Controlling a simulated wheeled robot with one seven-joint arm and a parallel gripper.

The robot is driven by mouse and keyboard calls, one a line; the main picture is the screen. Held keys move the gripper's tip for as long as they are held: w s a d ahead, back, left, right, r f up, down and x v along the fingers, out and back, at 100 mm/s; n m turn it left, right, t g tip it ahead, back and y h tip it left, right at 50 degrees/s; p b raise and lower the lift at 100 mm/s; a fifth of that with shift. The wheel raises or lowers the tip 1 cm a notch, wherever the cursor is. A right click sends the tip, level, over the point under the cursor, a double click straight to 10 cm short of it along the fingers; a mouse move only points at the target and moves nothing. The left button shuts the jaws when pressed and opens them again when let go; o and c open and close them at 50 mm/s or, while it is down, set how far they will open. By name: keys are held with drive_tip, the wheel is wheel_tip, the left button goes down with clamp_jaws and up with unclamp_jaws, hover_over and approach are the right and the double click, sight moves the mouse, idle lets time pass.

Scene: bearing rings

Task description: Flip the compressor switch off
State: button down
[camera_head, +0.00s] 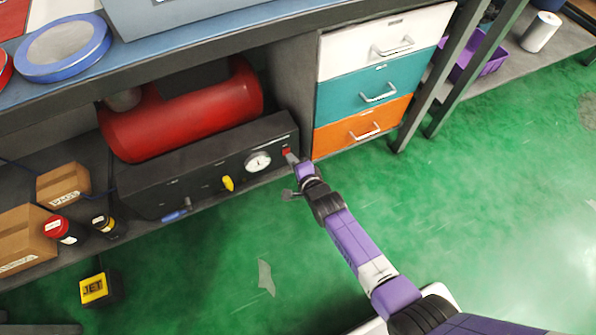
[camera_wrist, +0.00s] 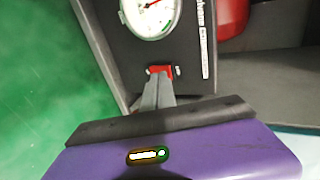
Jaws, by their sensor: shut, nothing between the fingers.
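The compressor's dark control box (camera_head: 200,167) sits on the low shelf under the bench, with a red tank behind it. Its red switch (camera_head: 286,150) is at the right end of the front panel, right of the round gauge (camera_head: 258,161). My gripper (camera_head: 291,157) is shut, with its fingertips at the switch. In the wrist view the shut fingers (camera_wrist: 158,84) reach up to the red switch (camera_wrist: 160,71) and cover its lower part. I cannot tell whether they touch it, or which way the switch is set. The gauge (camera_wrist: 150,14) is also at the top there.
The red tank (camera_head: 185,112) lies behind the box. A yellow knob (camera_head: 228,183) and a blue-handled part (camera_head: 175,215) stick out of the panel. The drawers (camera_head: 365,91) stand just right of the switch. Cardboard boxes (camera_head: 63,185) are on the left. The green floor in front is mostly clear.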

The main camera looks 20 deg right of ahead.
drive_tip(key=shift+w, duration=0.75)
drive_tip(key=shift+r, duration=0.15)
drive_tip(key=shift+w+r, duration=0.15)
drive_tip(key=shift+w, duration=0.05)
drive_tip(key=shift+f, duration=0.2)
drive_tip(key=shift+r+p, duration=0.1)
drive_tip(key=shift+p, duration=0.2)
drive_tip(key=shift+r+p, duration=0.75)
